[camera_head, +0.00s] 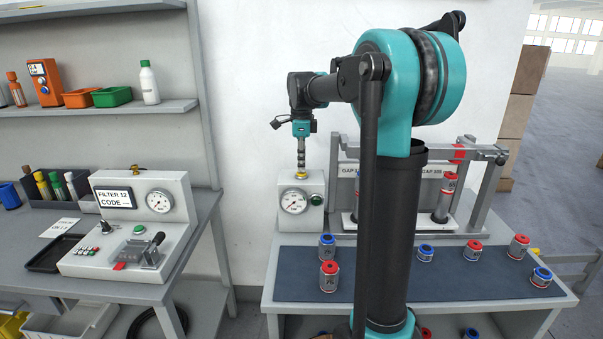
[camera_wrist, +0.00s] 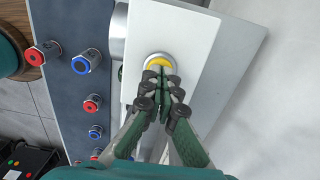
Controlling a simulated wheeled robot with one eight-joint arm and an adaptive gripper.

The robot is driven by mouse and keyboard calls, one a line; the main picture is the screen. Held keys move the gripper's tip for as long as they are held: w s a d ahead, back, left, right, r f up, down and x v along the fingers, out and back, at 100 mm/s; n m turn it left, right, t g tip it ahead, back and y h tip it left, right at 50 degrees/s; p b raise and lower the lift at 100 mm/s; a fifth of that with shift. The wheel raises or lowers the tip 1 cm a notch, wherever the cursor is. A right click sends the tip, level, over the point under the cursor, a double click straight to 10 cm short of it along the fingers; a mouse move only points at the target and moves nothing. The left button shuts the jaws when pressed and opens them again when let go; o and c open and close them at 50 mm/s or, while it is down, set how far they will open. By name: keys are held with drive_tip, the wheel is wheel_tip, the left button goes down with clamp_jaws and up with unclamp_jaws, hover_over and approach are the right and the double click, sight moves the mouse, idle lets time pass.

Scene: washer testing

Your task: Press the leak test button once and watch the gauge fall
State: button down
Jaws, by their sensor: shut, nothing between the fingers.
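A white gauge box (camera_head: 314,187) stands at the back left of the right bench. Its front has a round dial gauge (camera_head: 294,201) and a green button (camera_head: 316,200); the needle is too small to read. In the wrist view, a round yellow button (camera_wrist: 158,61) in a pale ring is on the box's white top (camera_wrist: 185,35). My gripper (camera_head: 301,172) points straight down over the box top. Its fingers (camera_wrist: 162,75) are closed together and empty, their tips overlapping the yellow button's near edge. I cannot tell whether they touch it. No label on either button is readable.
A fixture frame (camera_head: 465,165) with cylinders stands right of the box. Several red- and blue-capped cylinders, one red-capped (camera_head: 329,276), stand on the dark mat (camera_head: 290,268). The left bench holds another panel (camera_head: 150,205) with a gauge. My arm hides part of the bench.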

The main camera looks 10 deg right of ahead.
drive_tip(key=shift+r, duration=6.3)
idle(1.6)
